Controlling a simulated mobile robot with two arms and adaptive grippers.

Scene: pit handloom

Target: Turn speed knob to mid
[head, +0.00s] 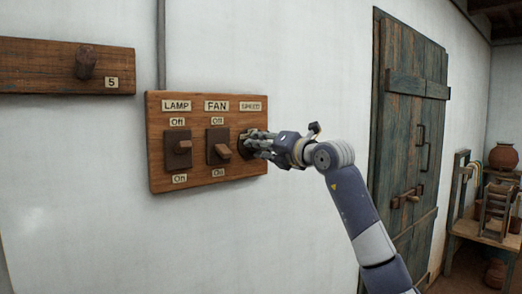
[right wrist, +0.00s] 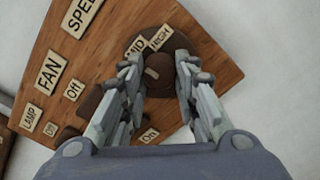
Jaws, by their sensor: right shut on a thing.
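A wooden switch board (head: 207,186) hangs on the white wall with labels LAMP, FAN and SPEED. The speed knob is mostly hidden behind my right gripper (head: 252,145) in the head view. In the right wrist view the brown knob (right wrist: 160,72) shows between the fingertips of my right gripper (right wrist: 160,85), with a light pointer mark on it. Labels reading MID and HIGH (right wrist: 159,38) stand just above the knob. The right gripper is shut on the knob. My left gripper is not in view.
The lamp switch (head: 178,148) and fan switch (head: 219,146) sit left of the knob on the same board. A wooden rail (head: 40,67) with a peg and a label 5 is at upper left. A dark door (head: 405,130) stands to the right.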

